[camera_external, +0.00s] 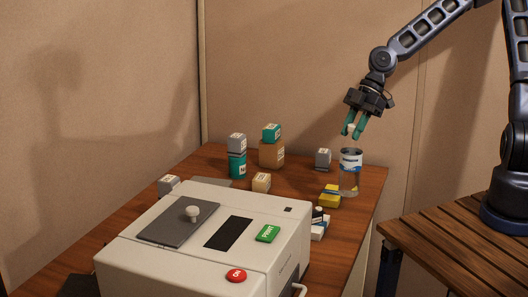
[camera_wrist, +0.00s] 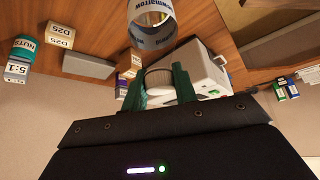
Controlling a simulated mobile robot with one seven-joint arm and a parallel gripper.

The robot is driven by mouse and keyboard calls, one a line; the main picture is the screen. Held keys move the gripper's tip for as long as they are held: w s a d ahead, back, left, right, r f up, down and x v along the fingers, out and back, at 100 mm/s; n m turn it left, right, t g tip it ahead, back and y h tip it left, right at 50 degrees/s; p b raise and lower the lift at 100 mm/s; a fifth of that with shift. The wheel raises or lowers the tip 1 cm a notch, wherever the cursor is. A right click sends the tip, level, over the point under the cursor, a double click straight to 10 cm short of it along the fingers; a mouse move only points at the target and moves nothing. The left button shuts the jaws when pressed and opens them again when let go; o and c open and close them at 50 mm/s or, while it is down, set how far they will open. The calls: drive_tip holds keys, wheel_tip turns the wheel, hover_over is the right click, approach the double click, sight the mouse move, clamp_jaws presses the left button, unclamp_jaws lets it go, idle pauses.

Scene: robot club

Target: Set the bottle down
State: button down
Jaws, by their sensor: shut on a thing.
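The bottle (camera_external: 350,160) is clear, with a blue and white label band, and looks upright over the right end of the wooden table. Its label also shows at the top of the wrist view (camera_wrist: 152,38). My gripper (camera_external: 351,131) is above the bottle, pointing down with a slight tilt. Its teal fingers are shut on the bottle's white ribbed cap, which shows between the fingertips (camera_wrist: 159,85) in the wrist view. The clear neck between cap and label is hard to see. I cannot tell whether the bottle's base touches the table.
A yellow box (camera_external: 330,195) is close to the bottle's left, with small white and dark boxes (camera_external: 318,224) in front. A grey box (camera_external: 322,158) stands behind. A large white machine (camera_external: 190,240) fills the table's front. Stacked boxes (camera_external: 237,160) and a cardboard box (camera_external: 271,156) stand further back.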

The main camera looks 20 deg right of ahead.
hover_over(342, 173)
drive_tip(key=d, duration=0.3)
drive_tip(key=shift+w+f, duration=0.15)
drive_tip(key=shift+f, duration=1.8)
drive_tip(key=shift+w+f, duration=0.1)
drive_tip(key=shift+f, duration=1.95)
drive_tip(key=c, duration=1.1)
unclamp_jaws()
drive_tip(key=v, duration=1.2)
